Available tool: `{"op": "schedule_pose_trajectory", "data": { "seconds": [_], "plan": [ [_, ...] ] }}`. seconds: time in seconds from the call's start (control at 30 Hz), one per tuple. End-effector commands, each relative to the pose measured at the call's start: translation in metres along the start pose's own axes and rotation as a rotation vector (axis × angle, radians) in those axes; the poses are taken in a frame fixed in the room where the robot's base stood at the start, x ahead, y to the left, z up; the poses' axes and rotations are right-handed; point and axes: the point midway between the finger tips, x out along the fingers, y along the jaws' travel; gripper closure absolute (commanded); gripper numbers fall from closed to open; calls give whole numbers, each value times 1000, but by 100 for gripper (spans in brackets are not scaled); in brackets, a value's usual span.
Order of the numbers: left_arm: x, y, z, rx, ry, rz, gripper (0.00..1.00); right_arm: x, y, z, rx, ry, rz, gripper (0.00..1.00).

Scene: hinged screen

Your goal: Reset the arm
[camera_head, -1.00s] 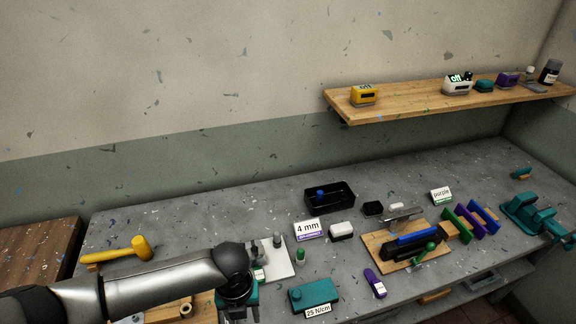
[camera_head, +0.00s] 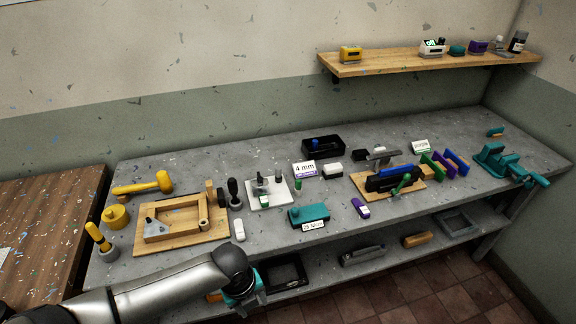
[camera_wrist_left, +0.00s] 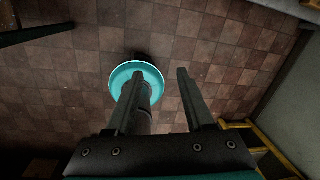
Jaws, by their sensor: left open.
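My left arm comes in from the lower left of the head view. My left gripper (camera_head: 248,301) hangs in front of the bench's front edge, below the bench top, near the lower shelf. In the left wrist view the two fingers of the gripper (camera_wrist_left: 161,78) are apart with nothing between them. They point down toward a brown tiled floor (camera_wrist_left: 220,60). My right gripper is in neither view.
The grey bench (camera_head: 165,270) holds a wooden frame board (camera_head: 150,240), a yellow mallet (camera_head: 145,185), a teal box (camera_head: 308,214) and several other tools. A wooden shelf (camera_head: 400,66) is on the wall. The lower shelf (camera_head: 335,282) holds trays.

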Motion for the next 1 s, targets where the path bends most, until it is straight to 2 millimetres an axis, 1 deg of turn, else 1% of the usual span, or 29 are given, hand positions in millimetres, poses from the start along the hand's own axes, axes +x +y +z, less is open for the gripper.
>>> {"op": "schedule_pose_trajectory", "data": {
  "seconds": [0.03, 0.07, 0.17, 0.2, 0.27, 0.3, 0.33, 0.37, 0.4, 0.47, 0.5, 0.57, 0.6, 0.67, 0.7, 0.77, 0.8, 0.83, 0.9, 1.0],
  "plan": [
    [26, 2, 0, -95, -2, -21, 47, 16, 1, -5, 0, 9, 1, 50],
    [35, 2, 0, -154, -6, -36, 47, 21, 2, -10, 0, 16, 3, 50],
    [76, 7, 4, -381, -18, -86, 47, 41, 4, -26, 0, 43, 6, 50],
    [95, 12, 4, -484, -21, -104, 47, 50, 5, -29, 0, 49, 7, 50],
    [125, 22, 3, -651, -25, -130, 47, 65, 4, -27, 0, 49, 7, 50],
    [146, 32, 2, -765, -28, -144, 47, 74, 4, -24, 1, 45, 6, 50],
    [162, 39, 0, -850, -30, -153, 47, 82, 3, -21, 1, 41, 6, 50],
    [177, 48, -2, -935, -31, -161, 47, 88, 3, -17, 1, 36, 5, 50],
    [198, 61, -7, -1046, -34, -169, 47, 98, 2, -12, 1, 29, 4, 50],
    [229, 84, -17, -1212, -36, -175, 47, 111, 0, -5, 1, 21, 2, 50],
    [250, 101, -26, -1320, -40, -174, 47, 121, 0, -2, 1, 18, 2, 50],
    [280, 128, -43, -1481, -45, -170, 47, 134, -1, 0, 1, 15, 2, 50],
    [299, 146, -57, -1585, -49, -165, 47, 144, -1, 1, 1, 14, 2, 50],
    [326, 176, -81, -1739, -57, -151, 47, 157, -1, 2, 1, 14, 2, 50],
    [342, 195, -98, -1833, -64, -140, 47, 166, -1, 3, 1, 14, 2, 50],
    [362, 222, -125, -1964, -74, -122, 47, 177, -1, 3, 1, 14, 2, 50],
    [373, 238, -143, -2043, -81, -110, 47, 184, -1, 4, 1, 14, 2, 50],
    [380, 250, -156, -2098, -86, -100, 47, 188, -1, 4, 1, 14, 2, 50],
    [393, 272, -183, -2205, -98, -79, 47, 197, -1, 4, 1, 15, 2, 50],
    [402, 294, -212, -2314, -112, -58, 47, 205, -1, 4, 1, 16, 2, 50]
  ]
}}
